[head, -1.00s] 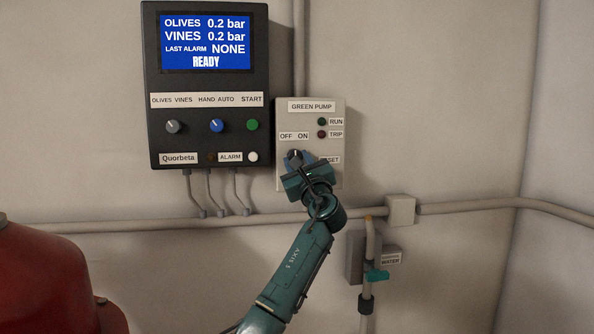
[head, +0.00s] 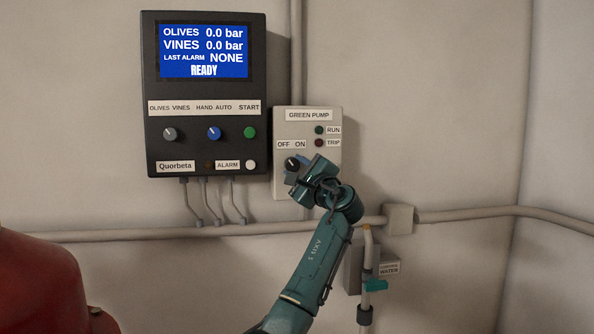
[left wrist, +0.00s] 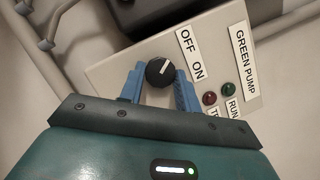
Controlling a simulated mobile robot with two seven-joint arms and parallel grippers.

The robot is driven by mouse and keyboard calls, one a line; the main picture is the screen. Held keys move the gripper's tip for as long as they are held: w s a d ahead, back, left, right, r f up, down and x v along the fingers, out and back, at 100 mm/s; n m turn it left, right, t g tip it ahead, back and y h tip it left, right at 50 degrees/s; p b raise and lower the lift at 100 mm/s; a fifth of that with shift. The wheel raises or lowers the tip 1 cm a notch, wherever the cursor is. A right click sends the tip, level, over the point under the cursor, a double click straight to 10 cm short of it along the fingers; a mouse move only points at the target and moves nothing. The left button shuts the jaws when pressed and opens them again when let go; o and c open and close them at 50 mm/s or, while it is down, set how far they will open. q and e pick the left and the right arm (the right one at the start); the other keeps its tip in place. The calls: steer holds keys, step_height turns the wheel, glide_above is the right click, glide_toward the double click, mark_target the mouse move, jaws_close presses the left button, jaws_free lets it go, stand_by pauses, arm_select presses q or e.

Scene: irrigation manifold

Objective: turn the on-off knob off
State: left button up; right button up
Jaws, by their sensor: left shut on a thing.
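The on-off knob (head: 291,164) is a round black knob with a white mark, low on the grey GREEN PUMP box (head: 282,185) under the OFF and ON labels. In the head view its mark points up and left, towards the OFF side. The left wrist view also shows the knob (left wrist: 159,72), with its mark on the side facing the labels. My left gripper (head: 297,167) comes in tilted from the lower right. Its blue fingers (left wrist: 160,87) stand either side of the knob and are shut on it. My right gripper is out of view.
A black controller (head: 206,95) beside the box reads 0.0 bar for olives and vines, and READY. The RUN lamp (head: 319,130) and TRIP lamp (head: 319,143) look dark. A wall pipe (head: 130,233) runs below. A red tank (head: 40,285) stands lower left.

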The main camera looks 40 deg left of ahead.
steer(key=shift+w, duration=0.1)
arm_select(q)
steer(key=o, duration=1)
steer(key=b+v, duration=0.2)
steer(key=v, duration=1.1)
steer(key=shift+s+d+b, duration=0.1)
steer(key=shift+b, duration=0.2)
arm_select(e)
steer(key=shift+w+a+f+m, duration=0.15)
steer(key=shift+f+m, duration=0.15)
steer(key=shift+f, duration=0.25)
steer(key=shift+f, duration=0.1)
